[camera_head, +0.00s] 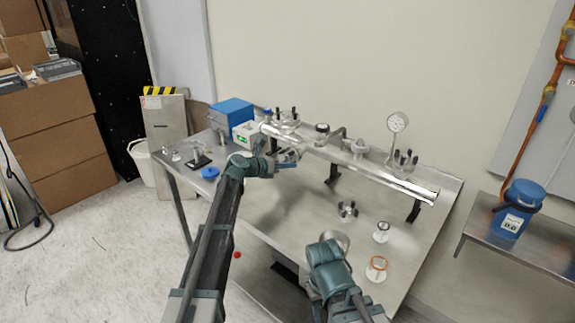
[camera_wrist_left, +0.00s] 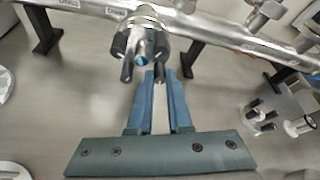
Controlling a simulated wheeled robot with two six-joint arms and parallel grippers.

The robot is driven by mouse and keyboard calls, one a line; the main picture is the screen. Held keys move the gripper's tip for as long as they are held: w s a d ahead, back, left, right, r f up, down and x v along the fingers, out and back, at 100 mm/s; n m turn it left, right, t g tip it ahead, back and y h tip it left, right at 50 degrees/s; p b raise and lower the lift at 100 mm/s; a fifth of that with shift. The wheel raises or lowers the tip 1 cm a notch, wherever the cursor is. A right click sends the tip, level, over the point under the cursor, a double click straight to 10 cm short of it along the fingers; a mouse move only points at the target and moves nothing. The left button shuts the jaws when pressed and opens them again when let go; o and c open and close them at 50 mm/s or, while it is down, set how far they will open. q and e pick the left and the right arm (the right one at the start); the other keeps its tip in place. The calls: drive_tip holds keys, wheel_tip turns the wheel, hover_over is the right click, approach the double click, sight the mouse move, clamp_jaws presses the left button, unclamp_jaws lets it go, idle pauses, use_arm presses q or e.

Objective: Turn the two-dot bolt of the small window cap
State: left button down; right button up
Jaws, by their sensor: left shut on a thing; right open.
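The small window cap (camera_wrist_left: 143,45) is on the side of the metal tube (camera_wrist_left: 215,33) in the left wrist view, with several dark bolts around a bluish centre. My left gripper (camera_wrist_left: 161,74) is at the lower right of the cap, its two blue fingers shut on a bolt there. The fingertips mostly hide that bolt, and I cannot make out dots on any bolt. In the head view my left gripper (camera_head: 291,155) is below the tube's left part, and the cap is hard to see. My right gripper (camera_head: 328,250) is low over the table front, away from the tube; its fingers are hardly visible.
On the steel table (camera_head: 290,215) stand a blue box (camera_head: 232,112), a dark-studded part (camera_head: 347,211), a white-topped jar (camera_head: 381,232) and an orange-rimmed jar (camera_head: 376,268). A gauge (camera_head: 397,122) rises from the tube. A blue container (camera_head: 518,208) stands on the right shelf. The table's middle is fairly clear.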

idle(0.3)
use_arm(q)
drive_tip(key=c, duration=0.8)
unclamp_jaws()
drive_tip(key=shift+c, duration=0.2)
drive_tip(key=shift+s, duration=0.1)
drive_tip(key=p+v, duration=0.5)
drive_tip(key=v, duration=0.8)
drive_tip(key=shift+s+a+r, duration=0.2)
drive_tip(key=shift+a, duration=0.05)
